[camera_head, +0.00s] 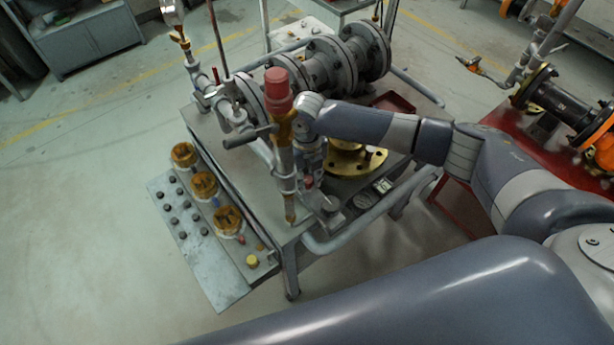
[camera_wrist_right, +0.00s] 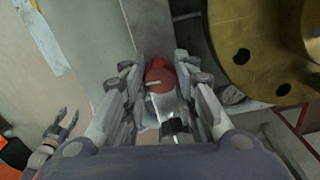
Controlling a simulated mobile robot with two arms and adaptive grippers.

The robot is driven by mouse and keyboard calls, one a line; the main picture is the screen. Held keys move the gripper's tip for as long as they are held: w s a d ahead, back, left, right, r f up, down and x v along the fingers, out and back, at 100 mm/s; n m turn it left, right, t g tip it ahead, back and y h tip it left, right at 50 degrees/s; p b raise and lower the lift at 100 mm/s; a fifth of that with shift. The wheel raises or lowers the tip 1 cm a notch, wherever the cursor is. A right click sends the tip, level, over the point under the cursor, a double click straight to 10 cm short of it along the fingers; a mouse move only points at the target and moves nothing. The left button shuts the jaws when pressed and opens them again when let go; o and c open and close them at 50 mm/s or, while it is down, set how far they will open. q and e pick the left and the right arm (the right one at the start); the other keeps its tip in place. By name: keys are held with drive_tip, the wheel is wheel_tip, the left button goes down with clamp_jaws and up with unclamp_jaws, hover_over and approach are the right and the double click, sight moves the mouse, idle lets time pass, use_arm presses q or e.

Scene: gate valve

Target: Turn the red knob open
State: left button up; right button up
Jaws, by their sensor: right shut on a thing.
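The red knob (camera_wrist_right: 159,76) sits between the fingers of my right gripper (camera_wrist_right: 155,82) in the right wrist view. It has a pale mark on its face. My right gripper is shut on it, with a finger on each side. In the head view the right gripper (camera_head: 308,166) points down beside the upright pipe at the bench's near corner, and a small bit of the red knob (camera_head: 308,182) shows below it.
A pipe with a large red cap (camera_head: 278,88) stands just left of the right gripper. A brass flange (camera_head: 372,163) lies close on its right. Grey flanged pipework (camera_head: 330,62) stands behind. Floor left of the bench is clear.

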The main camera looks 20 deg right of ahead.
sight(308, 180)
idle(0.3)
drive_tip(key=o, duration=1.1)
wheel_tip(308, 180, up, 12)
drive_tip(key=shift+r, duration=0.1)
drive_tip(key=shift+s, duration=0.1)
idle(0.4)
